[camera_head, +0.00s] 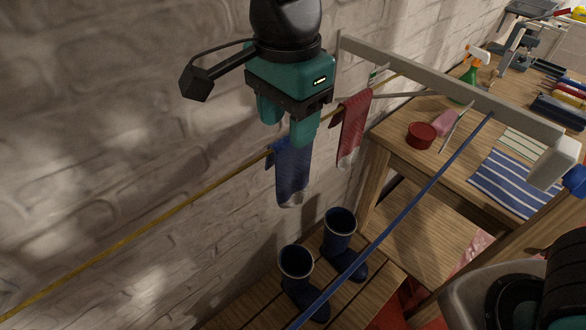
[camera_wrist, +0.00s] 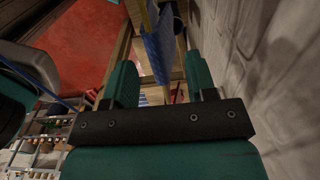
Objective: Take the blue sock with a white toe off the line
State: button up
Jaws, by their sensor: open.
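The blue sock (camera_head: 292,172), with a whitish toe at its lower end, hangs from a yellow line (camera_head: 150,212) along the brick wall. My gripper (camera_head: 287,125), with teal fingers, is open just above the sock's top, and one finger overlaps the top in the head view. In the wrist view the blue sock (camera_wrist: 158,50) shows between the two open fingers (camera_wrist: 160,75), beyond the gripper's body. I cannot tell whether a finger touches it. A red sock (camera_head: 353,120) with a whitish toe hangs to its right on the line.
Dark blue boots (camera_head: 340,240) stand on wooden slats below. A wooden workbench (camera_head: 400,150) on the right holds a red tin (camera_head: 421,135), a striped cloth (camera_head: 515,180) and a spray bottle (camera_head: 470,75). A grey bar (camera_head: 440,85) and a blue line (camera_head: 420,195) cross the right side.

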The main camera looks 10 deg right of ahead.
aim_at(288, 136)
jog(key=shift+s+f+p, duration=0.2)
jog(key=shift+f+p, duration=0.5)
jog(key=shift+f, duration=1.55)
jog(key=shift+c, duration=0.4)
grip_shut()
notch_tip(288, 136, up, 6)
jog(key=shift+s+r+b, duration=0.15)
jog(key=shift+b, duration=0.8)
jog(key=s+a+b, duration=0.4)
jog(key=s+a, duration=0.3)
jog(key=s, duration=0.4)
jog(key=shift+s+a+r, duration=0.25)
jog(key=shift+s+r, duration=0.1)
jog(key=shift+s, duration=0.05)
jog(key=shift+r, duration=0.1)
